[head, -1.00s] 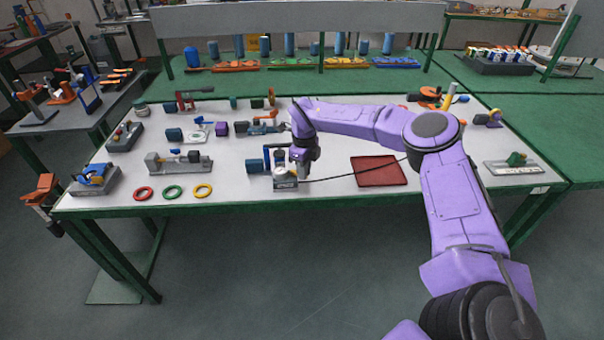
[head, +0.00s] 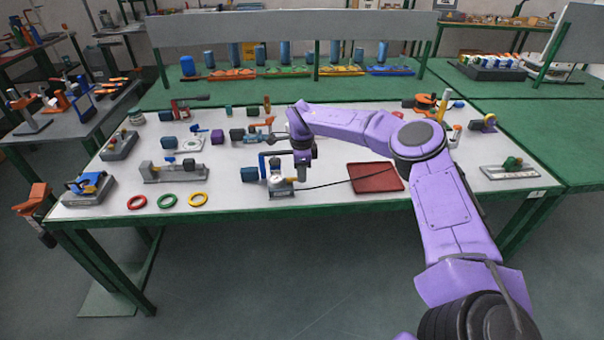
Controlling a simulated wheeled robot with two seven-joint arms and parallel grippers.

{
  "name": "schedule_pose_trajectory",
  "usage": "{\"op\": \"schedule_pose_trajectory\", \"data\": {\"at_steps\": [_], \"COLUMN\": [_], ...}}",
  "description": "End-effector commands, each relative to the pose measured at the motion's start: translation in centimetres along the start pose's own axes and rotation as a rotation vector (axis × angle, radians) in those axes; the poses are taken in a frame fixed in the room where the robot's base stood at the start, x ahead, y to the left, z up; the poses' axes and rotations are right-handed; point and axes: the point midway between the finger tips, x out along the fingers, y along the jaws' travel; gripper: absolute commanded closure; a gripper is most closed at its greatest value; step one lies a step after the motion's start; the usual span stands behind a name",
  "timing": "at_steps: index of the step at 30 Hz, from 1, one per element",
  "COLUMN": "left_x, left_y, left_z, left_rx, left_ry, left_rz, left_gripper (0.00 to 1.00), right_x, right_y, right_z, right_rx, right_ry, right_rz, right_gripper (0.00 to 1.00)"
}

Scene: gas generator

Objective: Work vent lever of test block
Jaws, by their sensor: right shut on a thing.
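The test block (head: 281,184), a small grey unit with a round pale top, stands near the front edge of the table, in the middle of the head view. A blue body (head: 249,174) and an upright blue part (head: 263,163) are at its left. My right gripper (head: 302,174) points down at the block's right side. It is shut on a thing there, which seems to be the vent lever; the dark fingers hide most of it. My left gripper is not in view.
A red tray (head: 375,178) lies right of the block, with a thin dark cable running towards it. The table between the rings and block is clear.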

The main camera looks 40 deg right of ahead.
Motion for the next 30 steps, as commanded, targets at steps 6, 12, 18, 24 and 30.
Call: {"op": "schedule_pose_trajectory", "data": {"at_steps": [6,12,18,24,30], "left_x": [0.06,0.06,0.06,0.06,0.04], "left_y": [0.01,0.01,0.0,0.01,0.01], "left_z": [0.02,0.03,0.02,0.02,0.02], "left_rx": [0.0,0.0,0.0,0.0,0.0], "left_ry": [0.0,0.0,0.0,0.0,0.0], "left_rz": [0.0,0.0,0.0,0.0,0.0], "left_gripper": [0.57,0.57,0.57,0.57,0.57], "right_x": [0.31,0.31,0.32,0.28,0.14], "right_y": [0.15,0.14,0.15,0.12,0.04], "right_z": [0.01,0.0,0.0,-0.01,-0.04], "right_rx": [-0.014,-0.016,-0.016,-0.015,-0.014], "right_ry": [0.003,0.003,0.003,0.003,0.001], "right_rz": [0.006,0.006,0.006,0.006,0.003], "right_gripper": [1.0,1.0,1.0,0.62,0.62]}}
